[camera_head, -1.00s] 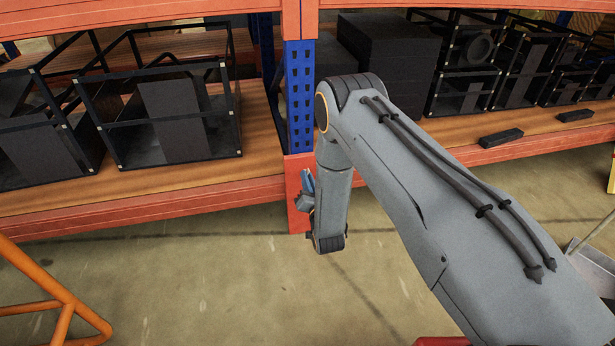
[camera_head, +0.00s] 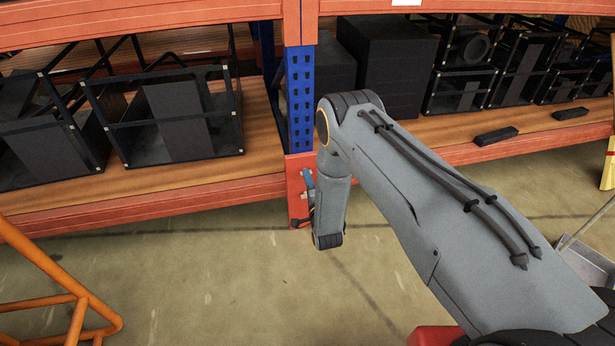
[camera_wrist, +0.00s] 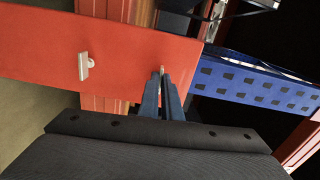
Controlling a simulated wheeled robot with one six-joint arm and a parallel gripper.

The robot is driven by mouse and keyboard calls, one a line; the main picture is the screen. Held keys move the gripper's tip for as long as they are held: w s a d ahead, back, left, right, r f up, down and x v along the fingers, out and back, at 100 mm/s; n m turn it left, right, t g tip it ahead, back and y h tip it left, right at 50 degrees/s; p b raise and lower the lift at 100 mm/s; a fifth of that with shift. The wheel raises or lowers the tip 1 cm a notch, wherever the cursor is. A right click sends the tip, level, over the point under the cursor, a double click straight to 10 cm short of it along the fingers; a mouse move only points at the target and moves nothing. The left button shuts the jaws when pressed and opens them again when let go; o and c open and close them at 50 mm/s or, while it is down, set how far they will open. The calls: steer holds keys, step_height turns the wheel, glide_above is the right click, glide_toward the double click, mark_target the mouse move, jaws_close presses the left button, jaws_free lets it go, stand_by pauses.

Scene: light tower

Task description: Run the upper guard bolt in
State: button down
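The orange-red guard plate (camera_wrist: 120,58) fills much of the wrist view, at the foot of the blue rack upright. My gripper (camera_wrist: 162,74) is in front of it, its two blue fingers close together. A small pale tip of the upper guard bolt (camera_wrist: 162,69) shows between the fingertips. The fingers look shut on it; most of the bolt is hidden. A second pale bolt (camera_wrist: 83,67) sticks out of the plate to the left, apart from my gripper. In the head view my gripper (camera_head: 308,184) is beside the guard (camera_head: 295,175), partly hidden by my wrist.
The blue upright (camera_head: 300,100) stands between shelves with black crates (camera_head: 170,125). An orange tubular frame (camera_head: 65,290) is at lower left. Two dark blocks lie on the right shelf (camera_head: 496,135).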

steer(key=shift+s+f+m+p, duration=0.1)
steer(key=shift+m+p, duration=0.8)
steer(key=shift+m, duration=2.95)
steer(key=shift+s+f+m+p, duration=0.1)
steer(key=shift+m+p, duration=0.8)
steer(key=shift+m, duration=2.95)
steer(key=c, duration=2)
jaws_free()
steer(key=shift+w+r, duration=0.1)
steer(key=shift+p+v, duration=0.75)
steer(key=shift+v, duration=3.15)
steer(key=shift+r, duration=0.1)
